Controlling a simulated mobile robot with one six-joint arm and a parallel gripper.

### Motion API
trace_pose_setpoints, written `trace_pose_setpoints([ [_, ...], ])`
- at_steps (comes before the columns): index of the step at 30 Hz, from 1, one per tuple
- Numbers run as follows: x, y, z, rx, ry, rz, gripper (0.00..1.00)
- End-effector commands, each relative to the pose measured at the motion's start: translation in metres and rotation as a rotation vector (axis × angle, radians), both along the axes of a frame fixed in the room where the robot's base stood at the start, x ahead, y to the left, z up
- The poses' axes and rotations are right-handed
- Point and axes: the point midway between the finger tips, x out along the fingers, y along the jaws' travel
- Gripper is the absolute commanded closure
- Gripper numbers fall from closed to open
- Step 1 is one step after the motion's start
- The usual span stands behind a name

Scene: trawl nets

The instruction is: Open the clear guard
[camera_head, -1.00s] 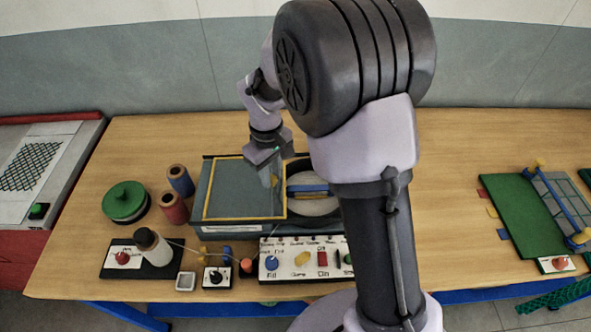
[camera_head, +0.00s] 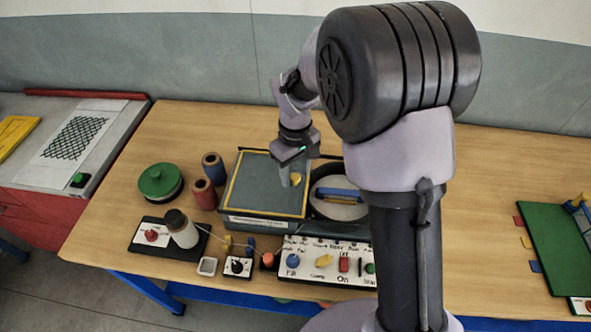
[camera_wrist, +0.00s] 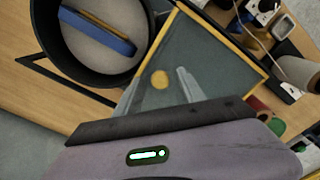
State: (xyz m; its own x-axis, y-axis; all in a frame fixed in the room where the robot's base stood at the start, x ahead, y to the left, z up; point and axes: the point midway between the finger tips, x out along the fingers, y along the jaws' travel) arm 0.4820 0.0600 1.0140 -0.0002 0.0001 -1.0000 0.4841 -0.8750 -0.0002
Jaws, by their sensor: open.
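The clear guard (camera_head: 262,178) is a flat, see-through panel with a yellow border, lying closed on a dark grey box. It also shows in the wrist view (camera_wrist: 210,70). A round yellow knob (camera_head: 296,180) sits near its right edge. My gripper (camera_head: 290,180) is over that side of the guard, with its fingers pointing down. In the wrist view, my open gripper (camera_wrist: 160,76) has one finger on each side of the knob (camera_wrist: 160,80), with gaps between. I cannot tell how high the fingertips are above the guard.
A round black drum (camera_head: 318,207) with a blue and yellow bar stands right of the guard. A control panel (camera_head: 325,247) with knobs and switches lies in front. Red (camera_head: 203,195) and blue (camera_head: 213,167) spools and a green round lid (camera_head: 160,181) stand left.

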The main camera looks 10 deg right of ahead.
Motion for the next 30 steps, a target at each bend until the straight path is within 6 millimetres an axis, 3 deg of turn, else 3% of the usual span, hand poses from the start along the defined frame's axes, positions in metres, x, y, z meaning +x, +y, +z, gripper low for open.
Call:
trace_pose_setpoints([
  [5, 0.001, 0.0, 0.029, 0.001, -0.003, 0.0, 0.53],
  [12, 0.001, 0.0, 0.112, 0.0, -0.004, -0.001, 0.53],
  [18, 0.0, 0.0, 0.16, 0.0, -0.001, 0.0, 0.53],
  [23, 0.0, 0.0, 0.174, 0.0, -0.001, 0.0, 0.53],
  [30, 0.0, 0.0, 0.174, 0.0, 0.0, 0.0, 0.53],
])
